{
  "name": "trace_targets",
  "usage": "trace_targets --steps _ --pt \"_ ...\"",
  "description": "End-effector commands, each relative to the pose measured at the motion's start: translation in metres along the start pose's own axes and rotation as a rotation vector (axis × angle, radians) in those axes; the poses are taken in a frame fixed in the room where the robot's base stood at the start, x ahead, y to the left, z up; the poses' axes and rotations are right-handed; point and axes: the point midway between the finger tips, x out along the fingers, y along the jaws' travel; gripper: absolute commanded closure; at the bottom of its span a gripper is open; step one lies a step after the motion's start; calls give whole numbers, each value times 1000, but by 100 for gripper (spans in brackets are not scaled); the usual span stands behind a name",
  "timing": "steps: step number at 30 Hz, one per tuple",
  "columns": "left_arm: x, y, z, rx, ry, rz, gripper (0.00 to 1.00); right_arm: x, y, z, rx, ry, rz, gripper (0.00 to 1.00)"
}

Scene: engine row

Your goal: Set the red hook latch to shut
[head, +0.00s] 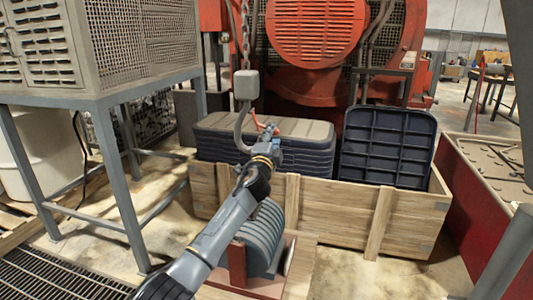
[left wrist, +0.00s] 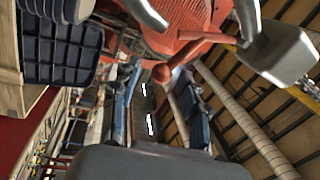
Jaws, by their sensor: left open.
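The red latch (head: 259,125) is a thin lever on a grey hook (head: 239,132) that hangs under a grey block (head: 246,85) on a chain. In the left wrist view the latch (left wrist: 203,50) ends in a red ball (left wrist: 161,74) and points away from the curved tip of the hook (left wrist: 146,14), with a gap between. My left gripper (head: 268,130) is just right of the hook and latch. In the left wrist view its open fingers (left wrist: 160,100) stand on either side of the ball; I cannot tell whether they touch it. My right gripper is not in view.
A wooden crate (head: 335,212) below holds a stack of dark trays (head: 265,155) and an upright dark tray (head: 388,145). A red machine (head: 316,35) stands behind. A metal cage on legs (head: 120,55) is at left, a red bin (head: 487,195) at right.

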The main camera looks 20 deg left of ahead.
Motion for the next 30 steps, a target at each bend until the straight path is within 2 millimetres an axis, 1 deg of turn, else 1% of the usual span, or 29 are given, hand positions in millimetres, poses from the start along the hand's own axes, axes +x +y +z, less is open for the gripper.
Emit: trace_targets --steps 1,12,16,22,30 --pt "-8 0 1 1 0 -2 55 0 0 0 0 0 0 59" --pt "-64 2 1 0 0 1 55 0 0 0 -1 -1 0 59" --pt "-80 2 2 1 -1 3 55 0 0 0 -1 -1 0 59" --pt "-93 2 2 0 -2 2 55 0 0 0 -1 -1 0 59" --pt "-94 2 2 0 -2 2 55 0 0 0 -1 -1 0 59"
